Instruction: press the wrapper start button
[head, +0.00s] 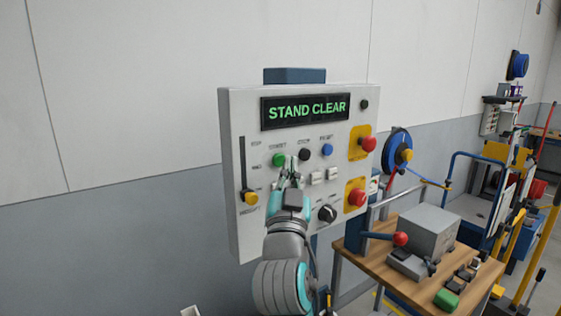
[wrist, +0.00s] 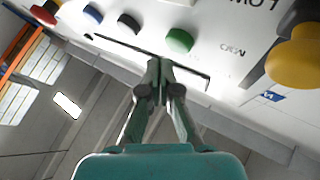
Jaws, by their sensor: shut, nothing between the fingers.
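The white control panel (head: 236,222) has a row of a green button (head: 279,160), a black button (head: 305,155) and a blue button (head: 327,150). Their small labels are too blurred to read surely, so I cannot tell which one is the wrapper start. My gripper (head: 291,172) is shut and empty, in front of the panel just below and right of the green button in the head view. In the wrist view the shut fingertips (wrist: 160,78) show beside the green button (wrist: 179,41), apart from it in the picture. Contact with the panel cannot be told.
A display (head: 305,111) reads "STAND CLEAR". A yellow-knobbed slider (head: 250,197) is at left, and a black knob (head: 327,213) sits low. A wooden table (head: 384,278) with a grey box stands at right.

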